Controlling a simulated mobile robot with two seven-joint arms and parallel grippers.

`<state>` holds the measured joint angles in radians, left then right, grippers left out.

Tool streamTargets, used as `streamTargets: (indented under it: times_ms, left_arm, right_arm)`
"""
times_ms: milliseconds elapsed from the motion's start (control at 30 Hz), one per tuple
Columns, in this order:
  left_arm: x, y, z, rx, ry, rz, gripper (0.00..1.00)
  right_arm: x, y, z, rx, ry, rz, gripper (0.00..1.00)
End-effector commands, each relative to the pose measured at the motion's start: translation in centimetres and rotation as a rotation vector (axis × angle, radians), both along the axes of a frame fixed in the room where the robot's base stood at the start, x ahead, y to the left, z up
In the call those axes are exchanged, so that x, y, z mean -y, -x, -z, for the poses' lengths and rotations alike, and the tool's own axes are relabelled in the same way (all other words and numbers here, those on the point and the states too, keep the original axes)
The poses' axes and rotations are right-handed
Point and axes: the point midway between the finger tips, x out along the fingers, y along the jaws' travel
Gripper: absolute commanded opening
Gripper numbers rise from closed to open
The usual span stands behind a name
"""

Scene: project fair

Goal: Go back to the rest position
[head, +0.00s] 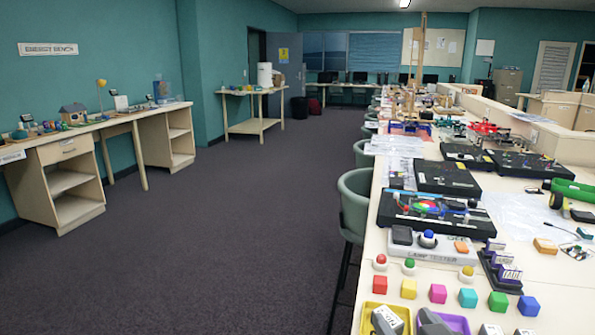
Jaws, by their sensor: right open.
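My right gripper (408,322) shows at the bottom edge of the head view. Its two grey fingertips are apart, with nothing seen between them. They are over or just in front of the yellow trays at the near end of the long table (572,298). The rest of that gripper is cut off by the frame edge. My left gripper is not in view.
A white lettered block (391,315) lies by the left fingertip, at a yellow tray (367,312). Coloured cubes, including a pink one (438,293), stand in a row just beyond. A grey-green chair (355,205) stands left of the table. The carpet (230,240) is clear.

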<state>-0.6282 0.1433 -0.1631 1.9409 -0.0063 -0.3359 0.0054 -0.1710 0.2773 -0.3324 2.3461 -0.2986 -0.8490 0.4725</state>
Motion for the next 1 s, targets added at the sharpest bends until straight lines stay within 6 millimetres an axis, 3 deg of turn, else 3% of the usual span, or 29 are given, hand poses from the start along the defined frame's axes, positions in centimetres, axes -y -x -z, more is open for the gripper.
streamTargets:
  times_ms: [33,200,400,633,1000]
  left_arm:
    - [0.0,0.0,0.0,0.0,0.0,0.0,0.0]
    - [0.0,0.0,0.0,0.0,0.001,-0.001,0.0]
    - [0.0,0.0,0.0,0.0,0.001,-0.001,0.0]
    - [0.0,0.0,0.0,0.0,0.001,-0.001,0.0]
    - [0.0,-0.3,-0.2,0.006,0.001,-0.001,0.0]
  right_arm:
    - [1.1,1.9,3.0,-0.136,0.019,0.032,0.69]
    - [3.1,7.6,9.4,-0.476,0.087,0.055,0.69]
    - [4.0,13.7,13.3,-0.754,0.133,0.02,0.69]
    - [4.4,20.5,15.9,-1.023,0.16,-0.056,0.69]
    - [3.4,16.1,19.4,-0.805,0.141,-0.069,0.69]
